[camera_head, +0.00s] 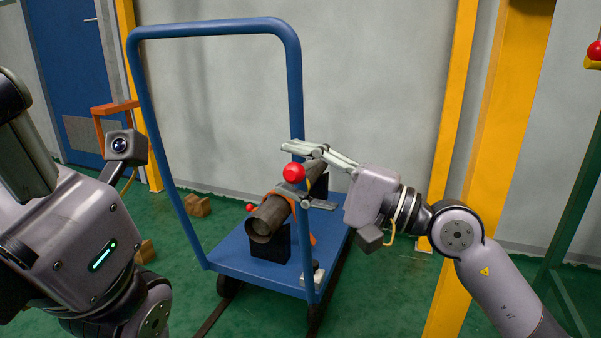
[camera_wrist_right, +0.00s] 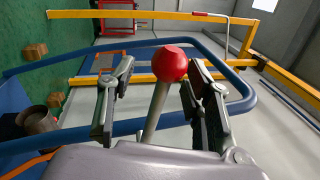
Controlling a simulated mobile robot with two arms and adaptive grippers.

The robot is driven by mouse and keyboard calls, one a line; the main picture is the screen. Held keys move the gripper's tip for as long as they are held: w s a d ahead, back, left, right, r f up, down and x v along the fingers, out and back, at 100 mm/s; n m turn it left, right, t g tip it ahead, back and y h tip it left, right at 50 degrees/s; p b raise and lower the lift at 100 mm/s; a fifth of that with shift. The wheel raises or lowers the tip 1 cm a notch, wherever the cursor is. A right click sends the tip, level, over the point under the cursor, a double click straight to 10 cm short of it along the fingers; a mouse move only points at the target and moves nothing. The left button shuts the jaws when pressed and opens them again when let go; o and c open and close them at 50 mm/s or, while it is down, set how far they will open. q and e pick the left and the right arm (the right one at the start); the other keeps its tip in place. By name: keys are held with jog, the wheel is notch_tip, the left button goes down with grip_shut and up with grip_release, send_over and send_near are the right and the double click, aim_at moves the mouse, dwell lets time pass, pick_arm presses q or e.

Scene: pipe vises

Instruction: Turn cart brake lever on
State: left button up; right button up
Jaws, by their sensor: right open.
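The cart brake lever ends in a red ball knob (camera_head: 293,173). The knob also shows large in the right wrist view (camera_wrist_right: 169,63), on a grey lever rod (camera_wrist_right: 157,112). My right gripper (camera_head: 300,172) is open with its fingers on either side of the lever; in the wrist view the right gripper (camera_wrist_right: 160,85) has the rod between its fingers, nearer the right one. Contact cannot be told. The blue cart (camera_head: 225,256) stands on the green floor with its tall hoop handle. My left arm shows at the left, but its fingers do not.
A brown pipe (camera_head: 266,218) with an orange strap lies on black supports on the cart. The blue handle hoop (camera_head: 296,90) rises close to my right gripper. Yellow posts (camera_head: 500,130) stand at the right. Wooden blocks (camera_head: 198,206) lie on the floor behind.

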jog(key=v, duration=1.2)
